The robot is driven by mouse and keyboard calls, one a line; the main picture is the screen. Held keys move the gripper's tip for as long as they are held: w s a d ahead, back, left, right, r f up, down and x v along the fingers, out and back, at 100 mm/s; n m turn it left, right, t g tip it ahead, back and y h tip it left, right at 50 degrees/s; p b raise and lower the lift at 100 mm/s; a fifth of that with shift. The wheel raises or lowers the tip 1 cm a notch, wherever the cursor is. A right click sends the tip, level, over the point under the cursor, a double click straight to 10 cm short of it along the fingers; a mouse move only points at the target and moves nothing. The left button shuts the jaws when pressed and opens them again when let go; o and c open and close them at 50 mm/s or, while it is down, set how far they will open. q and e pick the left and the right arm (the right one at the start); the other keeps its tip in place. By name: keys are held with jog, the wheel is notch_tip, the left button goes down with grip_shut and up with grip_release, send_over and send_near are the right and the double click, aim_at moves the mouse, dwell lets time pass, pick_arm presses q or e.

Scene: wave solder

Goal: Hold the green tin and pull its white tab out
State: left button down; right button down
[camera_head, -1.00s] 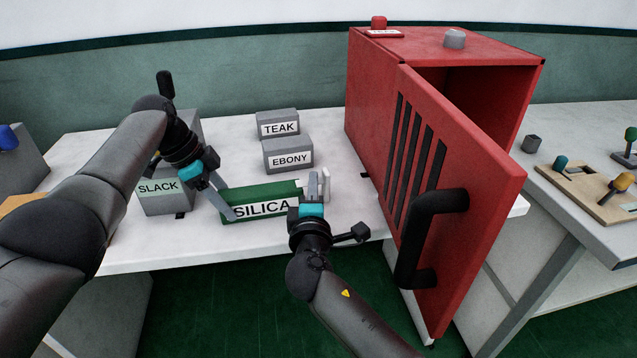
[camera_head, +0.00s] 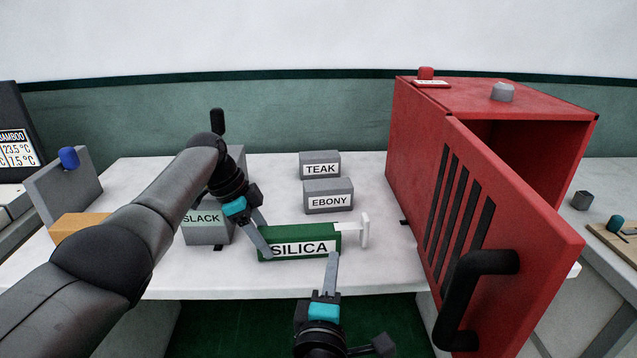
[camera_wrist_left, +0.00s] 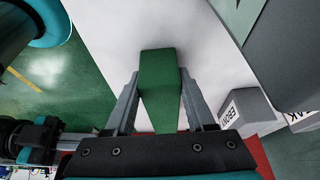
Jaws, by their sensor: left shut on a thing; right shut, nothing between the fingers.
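The green tin (camera_head: 327,231), labelled SILICA, lies lengthwise on the white bench. My left gripper (camera_head: 266,252) is shut on its left end. In the left wrist view the tin (camera_wrist_left: 160,75) sits between the two fingers of my left gripper (camera_wrist_left: 160,105). The white tab (camera_head: 365,230) sticks out of the tin's right end on a short white stem, with a wide upright end plate. My right gripper (camera_head: 333,257) is shut and empty at the tin's near right corner, left of and below the tab. I cannot tell whether it touches the tin.
Grey blocks labelled TEAK (camera_head: 320,158), EBONY (camera_head: 328,202) and SLACK (camera_head: 207,237) stand on the bench (camera_head: 385,275) behind and left of the tin. A red cabinet (camera_head: 410,160) with its door (camera_head: 530,225) open stands at right. Bench between tab and cabinet is clear.

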pick_arm(q)
jog(key=shift+s+a+f, duration=0.1)
jog(key=shift+a+f, duration=0.05)
jog(key=shift+f, duration=0.2)
jog(key=c, duration=0.6)
grip_release()
jog(key=o, duration=0.4)
jog(key=shift+r, duration=0.2)
jog(key=shift+o, duration=0.2)
jog(key=v, duration=1.2)
